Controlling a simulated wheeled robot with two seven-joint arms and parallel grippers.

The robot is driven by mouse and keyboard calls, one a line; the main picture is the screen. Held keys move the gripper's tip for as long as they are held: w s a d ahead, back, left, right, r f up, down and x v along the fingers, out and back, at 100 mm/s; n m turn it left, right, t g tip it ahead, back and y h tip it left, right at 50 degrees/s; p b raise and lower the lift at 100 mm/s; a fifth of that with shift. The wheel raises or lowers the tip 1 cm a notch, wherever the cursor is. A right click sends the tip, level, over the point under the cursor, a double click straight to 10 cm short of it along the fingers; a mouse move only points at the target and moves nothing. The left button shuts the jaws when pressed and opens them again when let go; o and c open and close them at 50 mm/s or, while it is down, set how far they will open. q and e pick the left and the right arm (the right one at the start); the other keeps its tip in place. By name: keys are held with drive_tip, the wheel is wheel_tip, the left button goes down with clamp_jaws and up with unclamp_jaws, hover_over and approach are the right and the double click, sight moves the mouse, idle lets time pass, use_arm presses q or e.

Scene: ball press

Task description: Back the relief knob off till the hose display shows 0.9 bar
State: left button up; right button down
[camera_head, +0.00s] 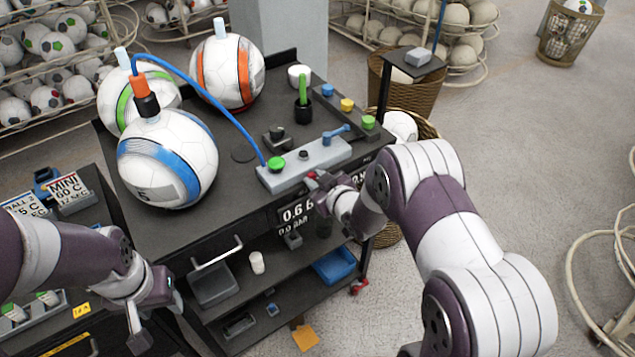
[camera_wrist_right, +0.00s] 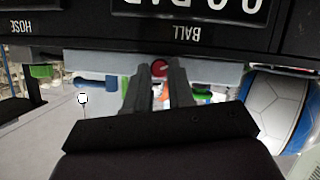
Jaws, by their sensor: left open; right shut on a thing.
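A small red knob (camera_head: 311,175) sits on the front of the grey valve block (camera_head: 290,176). My right gripper (camera_head: 318,185) is shut on it; the right wrist view shows the red knob (camera_wrist_right: 159,68) between the two fingertips. The dark display panel (camera_head: 297,212) on the bench front shows large digits like 0.6, partly hidden. A hose display at its right (camera_head: 359,176) is mostly covered by my right arm. The right wrist view shows upside-down labels BALL and HOSE, with cropped digits. My left gripper (camera_head: 152,312) is open and empty at lower left.
A blue hose (camera_head: 213,90) runs from the block to the orange-and-black fitting (camera_head: 145,96) on the blue-striped ball (camera_head: 167,165). The block has a green knob (camera_head: 276,163) and a blue lever (camera_head: 336,133). Two more balls stand behind. Shelves with trays lie below.

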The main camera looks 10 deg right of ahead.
drive_tip(key=c, duration=1)
unclamp_jaws()
drive_tip(key=shift+o, duration=0.2)
drive_tip(key=b+v, duration=0.1)
drive_tip(key=v, duration=1.1)
drive_tip(key=shift+s, duration=0.35)
drive_tip(key=shift+d+r, duration=0.15)
